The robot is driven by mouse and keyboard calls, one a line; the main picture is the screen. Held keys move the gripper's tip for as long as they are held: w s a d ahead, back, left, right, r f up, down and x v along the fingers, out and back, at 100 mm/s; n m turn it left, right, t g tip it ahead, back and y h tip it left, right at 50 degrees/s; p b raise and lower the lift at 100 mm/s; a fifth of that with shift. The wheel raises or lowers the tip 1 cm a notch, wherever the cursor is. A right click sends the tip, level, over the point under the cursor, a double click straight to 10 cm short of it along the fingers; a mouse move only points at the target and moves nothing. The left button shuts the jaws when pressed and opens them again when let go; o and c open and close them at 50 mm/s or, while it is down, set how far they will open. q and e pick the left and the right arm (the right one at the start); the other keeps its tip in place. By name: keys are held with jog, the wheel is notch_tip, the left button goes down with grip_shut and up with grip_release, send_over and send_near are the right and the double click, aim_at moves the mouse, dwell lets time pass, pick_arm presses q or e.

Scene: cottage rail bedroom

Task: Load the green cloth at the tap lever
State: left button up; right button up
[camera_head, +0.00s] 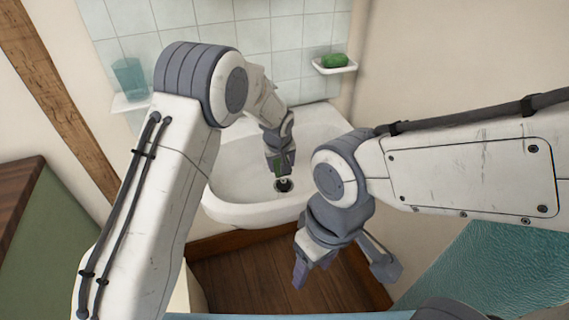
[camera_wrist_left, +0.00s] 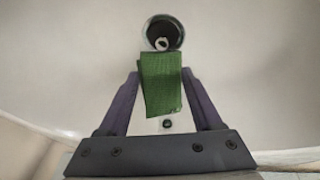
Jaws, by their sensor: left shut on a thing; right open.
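A white washbasin (camera_head: 235,180) is fixed to the tiled wall. My left gripper (camera_head: 281,165) is over the bowl, shut on the green cloth (camera_head: 277,168). In the left wrist view the cloth (camera_wrist_left: 161,85) hangs as a folded piece between the two purple fingers. A round dark opening with a shiny rim (camera_wrist_left: 162,33) shows just beyond the cloth; it also shows in the head view (camera_head: 284,186) below the gripper. I cannot make out a tap lever. My right gripper (camera_head: 342,270) is open and empty, in front of the basin above the floor.
A green soap bar (camera_head: 334,61) sits on a white wall dish at the back right. A teal glass (camera_head: 130,78) stands on a small shelf (camera_head: 131,104) at the left. A green cabinet with a wooden top (camera_head: 18,195) is at far left. Wooden floor (camera_head: 240,275) lies below.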

pick_arm(q)
jog(key=shift+s+b, duration=0.85)
jog(key=shift+s, duration=0.55)
jog(key=shift+s+b, duration=1.7)
jog(key=shift+s, duration=0.9)
jog(key=s+r, duration=0.4)
jog(key=s, duration=0.1)
